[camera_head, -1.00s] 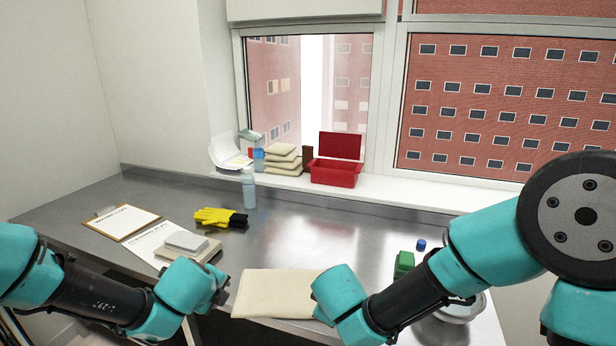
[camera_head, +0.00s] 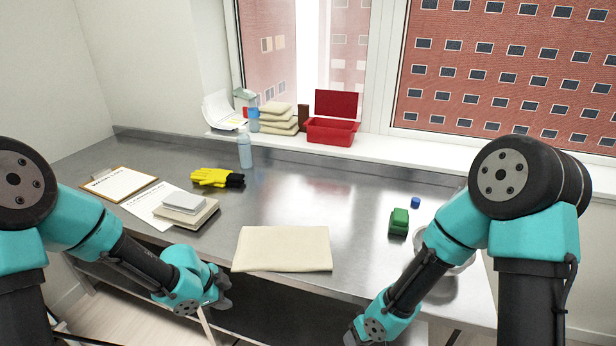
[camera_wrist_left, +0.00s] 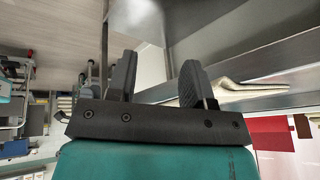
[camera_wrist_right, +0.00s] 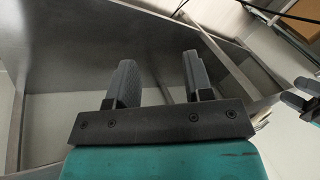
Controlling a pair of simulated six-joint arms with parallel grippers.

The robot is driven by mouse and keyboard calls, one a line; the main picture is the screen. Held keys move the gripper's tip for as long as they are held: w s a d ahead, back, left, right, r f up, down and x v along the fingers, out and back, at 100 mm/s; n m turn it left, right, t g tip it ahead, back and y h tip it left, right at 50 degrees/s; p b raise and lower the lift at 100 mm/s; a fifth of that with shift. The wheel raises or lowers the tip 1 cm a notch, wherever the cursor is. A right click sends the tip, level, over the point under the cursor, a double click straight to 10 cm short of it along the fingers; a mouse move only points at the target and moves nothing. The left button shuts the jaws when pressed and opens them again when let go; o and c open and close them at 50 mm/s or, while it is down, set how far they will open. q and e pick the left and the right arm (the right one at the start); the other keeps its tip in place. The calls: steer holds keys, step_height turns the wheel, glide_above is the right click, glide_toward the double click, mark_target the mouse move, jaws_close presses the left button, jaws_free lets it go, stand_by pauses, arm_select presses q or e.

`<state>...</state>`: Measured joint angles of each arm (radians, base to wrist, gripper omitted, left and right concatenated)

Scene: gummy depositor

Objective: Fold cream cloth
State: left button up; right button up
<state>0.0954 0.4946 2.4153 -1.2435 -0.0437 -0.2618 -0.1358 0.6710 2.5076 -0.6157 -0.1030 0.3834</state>
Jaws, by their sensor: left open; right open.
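The cream cloth (camera_head: 284,249) lies flat as a folded rectangle at the front edge of the steel table, its front edge close to the table's rim. In the left wrist view the cream cloth (camera_wrist_left: 240,92) shows edge-on at the right. My left gripper (camera_head: 222,290) is open and empty, off the table's front edge, left of and below the cloth. Its open jaws show in the left wrist view (camera_wrist_left: 155,75). My right gripper (camera_head: 352,338) is at the bottom edge of the head view, right of the cloth; the right wrist view shows its jaws open and empty (camera_wrist_right: 158,72).
On the steel table (camera_head: 290,205) are a clipboard (camera_head: 122,184), a stacked pad (camera_head: 185,205), yellow gloves (camera_head: 216,177), a bottle (camera_head: 244,150), a green block (camera_head: 398,221) and a blue cap (camera_head: 415,202). A bowl (camera_head: 462,268) sits partly behind my right arm. The table behind the cloth is clear.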

arm_select(q)
steer(key=s+f+n+g, duration=0.1)
steer(key=s+f+n, duration=1.4)
steer(key=f+n, duration=0.2)
steer(key=shift+s+a+f+n+g, duration=0.15)
steer(key=shift+s+f+n+g, duration=0.25)
steer(key=shift+f, duration=0.35)
arm_select(e)
steer(key=s+d+f+m, duration=0.5)
steer(key=d+f, duration=0.3)
steer(key=f, duration=0.4)
steer(key=shift+s+d+m+h, duration=0.35)
steer(key=shift+s+m+h, duration=0.05)
steer(key=shift+s, duration=0.3)
